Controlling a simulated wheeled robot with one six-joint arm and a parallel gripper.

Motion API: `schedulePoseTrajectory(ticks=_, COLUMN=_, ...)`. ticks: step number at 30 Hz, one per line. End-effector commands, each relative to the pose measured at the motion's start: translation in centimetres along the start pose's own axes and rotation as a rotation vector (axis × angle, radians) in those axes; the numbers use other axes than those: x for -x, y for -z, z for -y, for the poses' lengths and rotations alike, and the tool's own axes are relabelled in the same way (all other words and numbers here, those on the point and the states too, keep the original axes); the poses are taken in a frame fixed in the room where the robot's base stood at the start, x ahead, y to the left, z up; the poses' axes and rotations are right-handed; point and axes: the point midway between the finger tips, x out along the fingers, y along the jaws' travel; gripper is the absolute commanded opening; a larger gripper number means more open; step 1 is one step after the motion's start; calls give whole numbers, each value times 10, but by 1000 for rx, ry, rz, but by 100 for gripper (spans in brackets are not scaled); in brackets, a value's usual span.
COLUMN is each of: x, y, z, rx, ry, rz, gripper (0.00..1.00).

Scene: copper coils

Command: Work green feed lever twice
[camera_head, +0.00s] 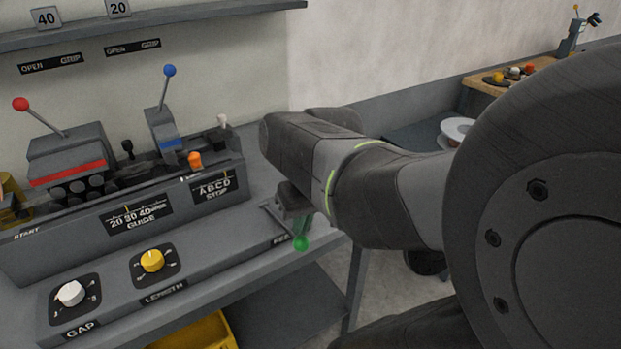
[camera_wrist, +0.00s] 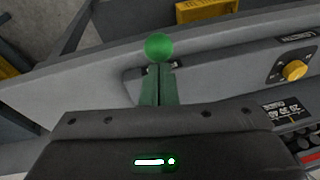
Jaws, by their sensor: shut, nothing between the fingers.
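The green feed lever's ball knob (camera_head: 301,242) is at the right end of the machine's front ledge, beside a partly covered label. In the wrist view the knob (camera_wrist: 158,46) is just beyond the tips of my gripper (camera_wrist: 160,70). The two greenish fingers are together with nothing between them. In the head view my gripper (camera_head: 298,222) points down just above the knob, and my arm comes in from the right. I cannot tell whether the fingertips touch the knob. A thin grey rod beside my gripper seems to lead to it; most of the lever is hidden.
A yellow LENGTH dial (camera_head: 152,261) and a white GAP dial (camera_head: 70,294) sit left on the ledge. Red (camera_head: 20,104) and blue (camera_head: 169,70) ball levers rise behind. A yellow bin (camera_head: 205,333) is below. A wooden-topped bench (camera_head: 490,85) stands far right.

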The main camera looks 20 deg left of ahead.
Motion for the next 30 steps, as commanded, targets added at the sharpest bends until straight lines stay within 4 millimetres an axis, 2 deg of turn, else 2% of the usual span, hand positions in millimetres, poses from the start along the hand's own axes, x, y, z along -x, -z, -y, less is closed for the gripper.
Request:
schedulePoseTrajectory(ticks=1, x=-14, y=-8, z=-3, rx=2, ry=3, rz=-38, gripper=0)
schedulePoseTrajectory(ticks=9, x=-34, y=-23, z=-8, rx=21, ry=22, rz=-208, gripper=0)
schedulePoseTrajectory(ticks=18, x=-47, y=-29, z=-9, rx=22, ry=23, rz=-200, gripper=0)
schedulePoseTrajectory(ticks=30, x=-53, y=-32, z=-9, rx=22, ry=25, rz=-186, gripper=0)
